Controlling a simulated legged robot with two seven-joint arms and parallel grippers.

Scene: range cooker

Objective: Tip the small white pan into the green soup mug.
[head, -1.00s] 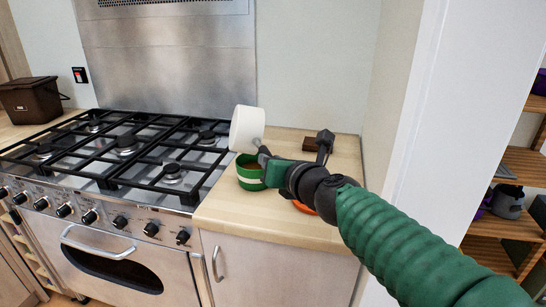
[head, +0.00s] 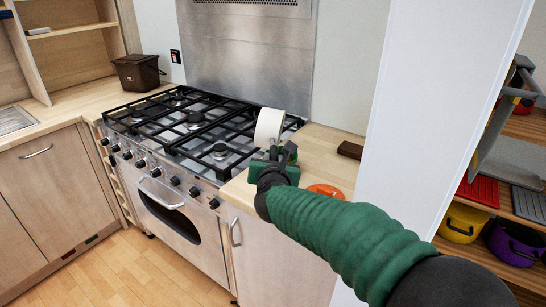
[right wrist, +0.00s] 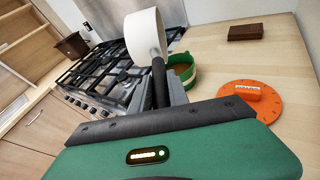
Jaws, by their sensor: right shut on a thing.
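My right gripper (head: 274,156) is shut on the handle of the small white pan (head: 269,126). The pan is held up in the air, turned onto its side, above the worktop by the stove. It also shows in the right wrist view (right wrist: 144,34), where its inside cannot be made out. The green soup mug (right wrist: 191,79) stands upright on the worktop with something brown inside. In the right wrist view it is just right of and below the pan. In the head view my gripper largely hides it. My left gripper is not in view.
An orange round object (right wrist: 263,110) lies on the worktop near the mug. A brown block (head: 350,149) lies farther back. The stove (head: 190,130) with black grates is on the left. A white wall (head: 425,120) closes off the right side.

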